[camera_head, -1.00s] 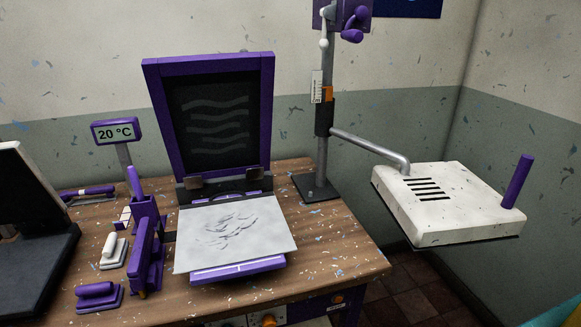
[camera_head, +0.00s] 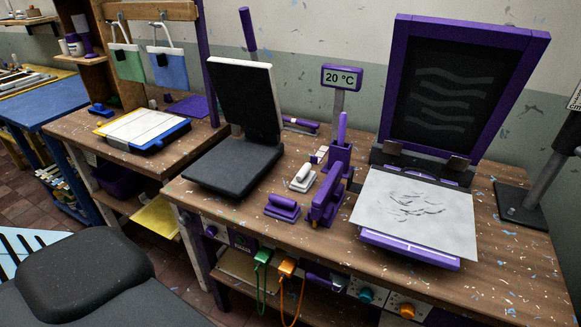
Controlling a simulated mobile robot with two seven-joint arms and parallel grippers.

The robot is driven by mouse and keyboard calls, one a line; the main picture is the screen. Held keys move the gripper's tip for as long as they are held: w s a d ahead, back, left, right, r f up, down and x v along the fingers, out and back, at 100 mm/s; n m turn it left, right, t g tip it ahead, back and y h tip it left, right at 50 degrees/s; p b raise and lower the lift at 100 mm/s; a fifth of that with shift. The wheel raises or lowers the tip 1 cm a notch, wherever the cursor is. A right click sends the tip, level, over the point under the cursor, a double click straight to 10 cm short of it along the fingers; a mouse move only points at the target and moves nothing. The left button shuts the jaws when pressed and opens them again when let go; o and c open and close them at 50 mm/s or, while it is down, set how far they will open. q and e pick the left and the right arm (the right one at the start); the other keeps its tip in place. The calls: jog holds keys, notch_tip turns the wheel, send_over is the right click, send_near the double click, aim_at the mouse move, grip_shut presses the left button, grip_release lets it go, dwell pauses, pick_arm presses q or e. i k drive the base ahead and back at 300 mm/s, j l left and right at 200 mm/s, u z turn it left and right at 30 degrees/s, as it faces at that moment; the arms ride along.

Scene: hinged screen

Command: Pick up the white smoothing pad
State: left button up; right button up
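The white smoothing pad (camera_head: 302,178) sits on the wooden bench, between the black open press and the purple tool holder. It has a pale handle on top and a grey-white base. A similar purple pad (camera_head: 282,207) lies just in front of it. Neither of my grippers shows in the head view.
The open black press (camera_head: 232,168) stands left of the pads, and a purple holder (camera_head: 328,190) stands right. The hinged screen (camera_head: 450,85) is raised over a white sheet (camera_head: 415,212). A temperature display (camera_head: 341,78) stands behind. A dark rounded shape (camera_head: 85,270) fills the lower left.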

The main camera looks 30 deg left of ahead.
aim_at(305, 178)
jog(key=u, duration=0.95)
